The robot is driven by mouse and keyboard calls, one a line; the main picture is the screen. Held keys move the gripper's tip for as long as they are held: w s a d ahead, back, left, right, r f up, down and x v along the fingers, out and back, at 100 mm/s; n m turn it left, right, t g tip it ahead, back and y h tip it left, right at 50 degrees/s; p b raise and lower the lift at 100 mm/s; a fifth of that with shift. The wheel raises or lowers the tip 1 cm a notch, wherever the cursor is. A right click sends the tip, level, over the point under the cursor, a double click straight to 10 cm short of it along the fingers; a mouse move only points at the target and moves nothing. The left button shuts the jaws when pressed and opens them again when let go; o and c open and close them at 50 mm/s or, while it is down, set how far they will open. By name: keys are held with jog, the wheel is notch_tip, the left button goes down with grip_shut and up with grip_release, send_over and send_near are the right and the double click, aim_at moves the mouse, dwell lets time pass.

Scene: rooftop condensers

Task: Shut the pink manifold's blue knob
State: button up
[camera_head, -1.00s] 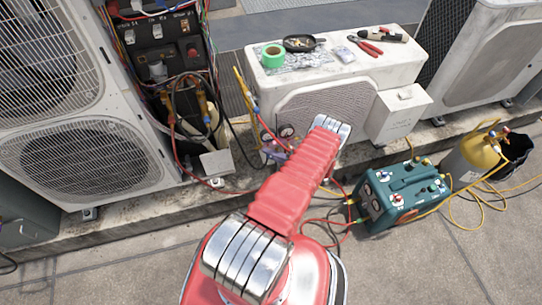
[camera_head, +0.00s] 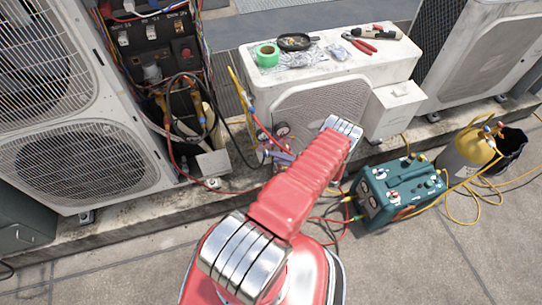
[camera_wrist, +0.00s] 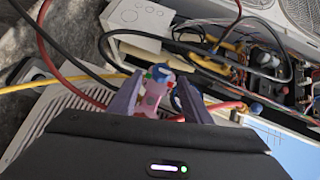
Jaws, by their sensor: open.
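The pink manifold (camera_wrist: 152,97) shows in the wrist view between the two grey-purple fingers of my gripper (camera_wrist: 158,98). The fingers are apart, one on each side of it. A blue knob (camera_wrist: 159,73) shows at its upper part, with small green and red parts close by. I cannot tell whether either finger touches the knob. In the head view, the manifold's round gauges (camera_head: 282,129) show left of my red arm, in front of the low white condenser (camera_head: 325,110).
Red, yellow and black hoses cross around the manifold. An open electrical panel (camera_head: 160,45) stands at left beside a tall condenser (camera_head: 75,160). A teal machine (camera_head: 400,188) and a yellow tank (camera_head: 468,150) stand at right. Tools and green tape (camera_head: 267,55) lie on the low condenser.

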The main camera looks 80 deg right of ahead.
jog(key=v, duration=0.8)
jog(key=shift+s, duration=0.15)
dwell(0.5)
